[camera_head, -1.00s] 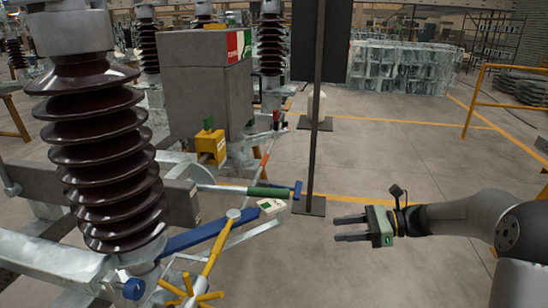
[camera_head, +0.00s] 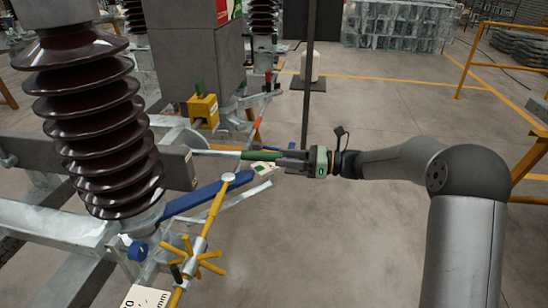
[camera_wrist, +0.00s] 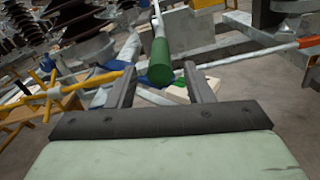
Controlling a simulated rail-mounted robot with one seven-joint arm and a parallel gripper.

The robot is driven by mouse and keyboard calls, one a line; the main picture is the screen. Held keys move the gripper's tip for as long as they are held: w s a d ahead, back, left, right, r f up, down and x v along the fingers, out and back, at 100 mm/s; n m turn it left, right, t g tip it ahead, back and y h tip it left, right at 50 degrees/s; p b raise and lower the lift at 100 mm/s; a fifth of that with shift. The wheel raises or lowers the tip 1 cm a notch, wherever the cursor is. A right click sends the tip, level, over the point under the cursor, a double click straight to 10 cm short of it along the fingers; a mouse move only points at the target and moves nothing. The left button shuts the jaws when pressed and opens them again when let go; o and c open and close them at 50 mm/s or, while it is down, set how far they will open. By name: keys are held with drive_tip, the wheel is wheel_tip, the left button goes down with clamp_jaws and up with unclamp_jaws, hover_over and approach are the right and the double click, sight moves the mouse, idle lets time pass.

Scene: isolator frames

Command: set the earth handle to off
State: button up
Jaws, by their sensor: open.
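A long grey rod with a green grip (camera_head: 258,155), which I take for the earth handle, reaches out level from the frame on the left. In the wrist view the green grip (camera_wrist: 161,62) points toward me, its round end lying between my two fingertips. My gripper (camera_head: 281,160) is at the free end of the grip, fingers pointing left along it. In the wrist view my gripper (camera_wrist: 159,68) is open, with a gap visible on both sides of the grip. The blue piece by the grip's end is mostly hidden.
A yellow spoked handwheel (camera_head: 196,257) and a blue bar (camera_head: 195,200) lie below left. A brown ribbed insulator (camera_head: 92,125) stands at the left. A yellow box (camera_head: 203,110) and a dark post (camera_head: 307,90) stand behind. An orange-tipped rod (camera_wrist: 300,43) is at the right in the wrist view.

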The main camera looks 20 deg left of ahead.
sight(274, 157)
drive_tip(key=shift+s+a, duration=0.2)
drive_tip(key=shift+a, duration=1.7)
